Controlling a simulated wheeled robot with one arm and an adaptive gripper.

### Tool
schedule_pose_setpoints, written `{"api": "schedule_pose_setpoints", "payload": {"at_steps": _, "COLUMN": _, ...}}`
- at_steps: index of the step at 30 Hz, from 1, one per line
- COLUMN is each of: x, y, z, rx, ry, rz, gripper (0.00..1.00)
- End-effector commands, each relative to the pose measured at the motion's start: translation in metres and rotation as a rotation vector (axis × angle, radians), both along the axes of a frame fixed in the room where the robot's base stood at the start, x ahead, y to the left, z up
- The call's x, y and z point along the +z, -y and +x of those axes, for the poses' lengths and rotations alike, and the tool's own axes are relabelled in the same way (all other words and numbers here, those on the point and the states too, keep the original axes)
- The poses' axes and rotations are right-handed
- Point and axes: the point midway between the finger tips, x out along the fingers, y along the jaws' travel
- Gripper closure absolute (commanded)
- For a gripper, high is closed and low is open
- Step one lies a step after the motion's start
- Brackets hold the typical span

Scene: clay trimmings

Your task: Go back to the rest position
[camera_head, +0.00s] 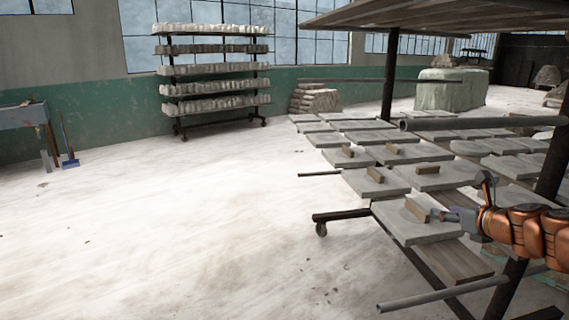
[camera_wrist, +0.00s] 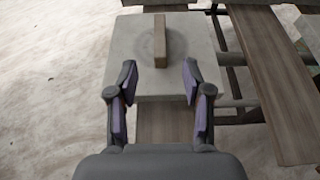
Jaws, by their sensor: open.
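My gripper (camera_wrist: 159,85) is open and empty in the wrist view, its two fingers spread apart. Ahead of it a brown block (camera_wrist: 160,42) stands on a grey slab (camera_wrist: 122,60), apart from the fingers. In the head view my gripper (camera_head: 458,213) reaches in from the right, just right of the nearest block (camera_head: 417,209) on the front slab (camera_head: 400,229). I cannot tell from the head view how far it is from that block. My orange arm lies over the right side of the rack.
More blocks (camera_head: 375,174) sit on other slabs of the wheeled rack (camera_head: 333,216). Rack posts (camera_head: 389,75) and an upper shelf (camera_head: 420,16) frame the arm's side. A shelf of white pieces (camera_head: 213,70) stands at the back. A blue broom (camera_head: 69,163) leans left.

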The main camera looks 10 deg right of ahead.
Motion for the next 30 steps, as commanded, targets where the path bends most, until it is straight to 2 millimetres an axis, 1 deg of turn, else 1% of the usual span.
{"api": "schedule_pose_setpoints", "payload": {"at_steps": 1, "x": 0.000, "y": 0.000, "z": 0.000, "rx": 0.000, "ry": 0.000, "rz": 0.000, "gripper": 0.50}}
{"api": "schedule_pose_setpoints", "payload": {"at_steps": 2, "x": 0.000, "y": -0.007, "z": 0.001, "rx": 0.019, "ry": -0.003, "rz": -0.015, "gripper": 0.50}}
{"api": "schedule_pose_setpoints", "payload": {"at_steps": 3, "x": 0.001, "y": -0.028, "z": 0.003, "rx": 0.082, "ry": -0.012, "rz": -0.067, "gripper": 0.50}}
{"api": "schedule_pose_setpoints", "payload": {"at_steps": 5, "x": 0.000, "y": -0.059, "z": 0.003, "rx": 0.182, "ry": -0.026, "rz": -0.152, "gripper": 0.50}}
{"api": "schedule_pose_setpoints", "payload": {"at_steps": 6, "x": -0.001, "y": -0.083, "z": 0.001, "rx": 0.261, "ry": -0.036, "rz": -0.217, "gripper": 0.50}}
{"api": "schedule_pose_setpoints", "payload": {"at_steps": 8, "x": -0.005, "y": -0.120, "z": -0.004, "rx": 0.384, "ry": -0.049, "rz": -0.314, "gripper": 0.50}}
{"api": "schedule_pose_setpoints", "payload": {"at_steps": 9, "x": -0.009, "y": -0.142, "z": -0.009, "rx": 0.467, "ry": -0.057, "rz": -0.385, "gripper": 0.50}}
{"api": "schedule_pose_setpoints", "payload": {"at_steps": 10, "x": -0.012, "y": -0.160, "z": -0.014, "rx": 0.533, "ry": -0.062, "rz": -0.436, "gripper": 0.50}}
{"api": "schedule_pose_setpoints", "payload": {"at_steps": 11, "x": -0.016, "y": -0.177, "z": -0.020, "rx": 0.601, "ry": -0.066, "rz": -0.489, "gripper": 0.50}}
{"api": "schedule_pose_setpoints", "payload": {"at_steps": 12, "x": -0.021, "y": -0.199, "z": -0.029, "rx": 0.692, "ry": -0.071, "rz": -0.564, "gripper": 0.50}}
{"api": "schedule_pose_setpoints", "payload": {"at_steps": 14, "x": -0.030, "y": -0.231, "z": -0.047, "rx": 0.838, "ry": -0.075, "rz": -0.674, "gripper": 0.50}}
{"api": "schedule_pose_setpoints", "payload": {"at_steps": 15, "x": -0.039, "y": -0.251, "z": -0.061, "rx": 0.940, "ry": -0.079, "rz": -0.746, "gripper": 0.50}}
{"api": "schedule_pose_setpoints", "payload": {"at_steps": 17, "x": -0.051, "y": -0.276, "z": -0.083, "rx": 1.093, "ry": -0.080, "rz": -0.857, "gripper": 0.50}}
{"api": "schedule_pose_setpoints", "payload": {"at_steps": 18, "x": -0.059, "y": -0.291, "z": -0.101, "rx": 1.201, "ry": -0.078, "rz": -0.928, "gripper": 0.50}}
{"api": "schedule_pose_setpoints", "payload": {"at_steps": 20, "x": -0.073, "y": -0.310, "z": -0.129, "rx": 1.367, "ry": -0.075, "rz": -1.036, "gripper": 0.50}}
{"api": "schedule_pose_setpoints", "payload": {"at_steps": 21, "x": -0.084, "y": -0.320, "z": -0.151, "rx": 1.487, "ry": -0.073, "rz": -1.101, "gripper": 0.50}}
{"api": "schedule_pose_setpoints", "payload": {"at_steps": 23, "x": -0.096, "y": -0.330, "z": -0.182, "rx": 1.660, "ry": -0.063, "rz": -1.199, "gripper": 0.50}}
{"api": "schedule_pose_setpoints", "payload": {"at_steps": 24, "x": -0.105, "y": -0.333, "z": -0.204, "rx": 1.776, "ry": -0.056, "rz": -1.253, "gripper": 0.50}}
{"api": "schedule_pose_setpoints", "payload": {"at_steps": 26, "x": -0.117, "y": -0.334, "z": -0.234, "rx": 1.940, "ry": -0.046, "rz": -1.320, "gripper": 0.50}}
{"api": "schedule_pose_setpoints", "payload": {"at_steps": 27, "x": -0.123, "y": -0.333, "z": -0.253, "rx": 2.041, "ry": -0.037, "rz": -1.351, "gripper": 0.50}}
{"api": "schedule_pose_setpoints", "payload": {"at_steps": 29, "x": -0.129, "y": -0.329, "z": -0.277, "rx": 2.171, "ry": -0.025, "rz": -1.394, "gripper": 0.50}}
{"api": "schedule_pose_setpoints", "payload": {"at_steps": 30, "x": -0.133, "y": -0.325, "z": -0.291, "rx": 2.254, "ry": -0.017, "rz": -1.410, "gripper": 0.50}}
